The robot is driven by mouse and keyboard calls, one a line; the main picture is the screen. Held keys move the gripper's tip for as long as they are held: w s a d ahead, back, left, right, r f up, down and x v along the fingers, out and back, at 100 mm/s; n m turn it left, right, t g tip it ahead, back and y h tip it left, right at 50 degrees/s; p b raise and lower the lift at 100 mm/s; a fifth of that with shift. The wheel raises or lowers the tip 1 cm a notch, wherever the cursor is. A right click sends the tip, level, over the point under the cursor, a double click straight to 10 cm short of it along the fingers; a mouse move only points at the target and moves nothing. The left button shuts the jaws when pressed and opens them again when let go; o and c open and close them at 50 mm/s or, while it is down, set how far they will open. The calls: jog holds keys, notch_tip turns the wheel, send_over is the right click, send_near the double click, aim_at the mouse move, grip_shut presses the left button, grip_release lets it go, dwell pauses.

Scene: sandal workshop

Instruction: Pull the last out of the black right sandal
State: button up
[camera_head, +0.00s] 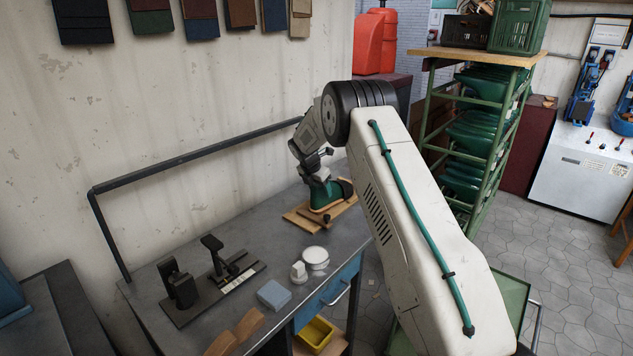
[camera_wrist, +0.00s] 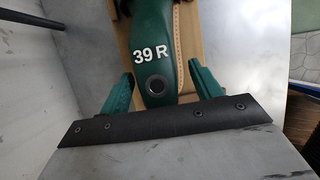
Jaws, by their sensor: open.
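The green last (camera_head: 322,196) sits in the black right sandal (camera_head: 347,187) on a wooden board (camera_head: 296,217) at the far right end of the bench. In the wrist view the last (camera_wrist: 154,28) shows a white "39 R" and a dark round hole near its end. The sandal's tan stitched sole edge (camera_wrist: 178,45) runs along its right side; its black upper is not clear there. My gripper (camera_wrist: 160,72) is open, with one green finger on each side of the last's end and visible gaps between. In the head view my gripper (camera_head: 317,170) is just above the last.
The grey bench (camera_head: 225,309) also holds a black tool stand (camera_head: 178,284), a white round dish (camera_head: 315,256), a blue block (camera_head: 274,295) and brown pieces near the front. A metal rail (camera_head: 200,153) runs along the wall behind. A green rack stands right of my arm.

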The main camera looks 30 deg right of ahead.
jog(key=shift+x, duration=0.9)
jog(key=c, duration=1.1)
jog(key=o, duration=0.4)
jog(key=shift+c, duration=0.2)
jog(key=c, duration=0.3)
jog(key=shift+r, duration=0.1)
jog(key=shift+a+r, duration=0.1)
jog(key=shift+r, duration=0.05)
jog(key=shift+s+a, duration=0.2)
jog(key=shift+a, duration=0.35)
jog(key=shift+s+a, duration=0.15)
jog(key=shift+a, duration=0.35)
